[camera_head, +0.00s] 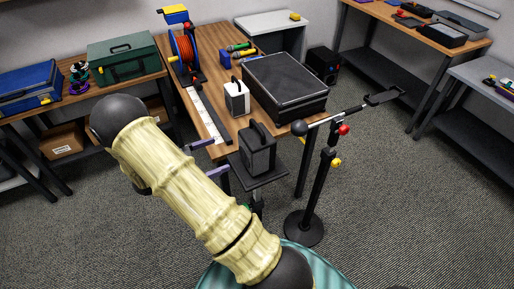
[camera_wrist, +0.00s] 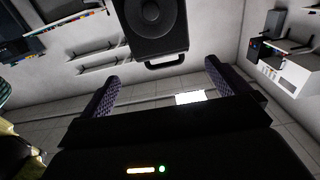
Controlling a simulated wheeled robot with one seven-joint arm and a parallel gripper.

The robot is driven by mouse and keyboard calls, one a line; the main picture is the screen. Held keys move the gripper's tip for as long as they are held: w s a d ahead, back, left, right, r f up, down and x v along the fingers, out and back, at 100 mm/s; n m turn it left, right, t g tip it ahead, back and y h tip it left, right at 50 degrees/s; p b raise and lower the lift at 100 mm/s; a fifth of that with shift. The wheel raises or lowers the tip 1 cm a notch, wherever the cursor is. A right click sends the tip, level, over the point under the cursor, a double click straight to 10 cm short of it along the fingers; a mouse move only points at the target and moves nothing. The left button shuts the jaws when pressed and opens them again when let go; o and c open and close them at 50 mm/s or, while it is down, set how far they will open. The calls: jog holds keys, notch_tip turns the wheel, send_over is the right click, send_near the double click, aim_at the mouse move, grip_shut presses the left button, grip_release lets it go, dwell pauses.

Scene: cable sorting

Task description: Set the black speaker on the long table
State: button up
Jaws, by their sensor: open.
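A black speaker (camera_head: 258,154) with a top handle stands upright on a small dark platform (camera_head: 270,180) at the near end of the wooden table (camera_head: 214,88). In the wrist view the speaker (camera_wrist: 152,22) shows its round cone, with its handle (camera_wrist: 166,63) toward my gripper. My gripper (camera_head: 220,156) is open and empty, its purple fingers just left of the speaker in the head view. In the wrist view the handle lies ahead between the fingertips (camera_wrist: 162,72), apparently not touched. I cannot tell for certain which table is the long one.
The wooden table holds a cable reel (camera_head: 184,50), a white handled box (camera_head: 237,98) and a large black case (camera_head: 285,85). A black stand (camera_head: 318,185) with a side arm rises right of the speaker. Another dark box (camera_head: 323,62) sits farther back. Open floor lies right.

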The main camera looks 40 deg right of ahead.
aim_at(244, 144)
jog(key=p+x, duration=0.3)
jog(key=x, duration=0.6)
jog(key=shift+r, duration=0.15)
jog(key=shift+s+d, duration=0.1)
jog(key=shift+d, duration=0.3)
jog(key=p+x, duration=0.1)
jog(key=x, duration=0.1)
jog(key=p+x, duration=0.2)
jog(key=shift+d+r, duration=0.2)
jog(key=shift+d, duration=0.1)
jog(key=shift+s+d+f, duration=0.1)
jog(key=shift+d+f, duration=0.05)
jog(key=shift+d, duration=0.2)
jog(key=c, duration=1.7)
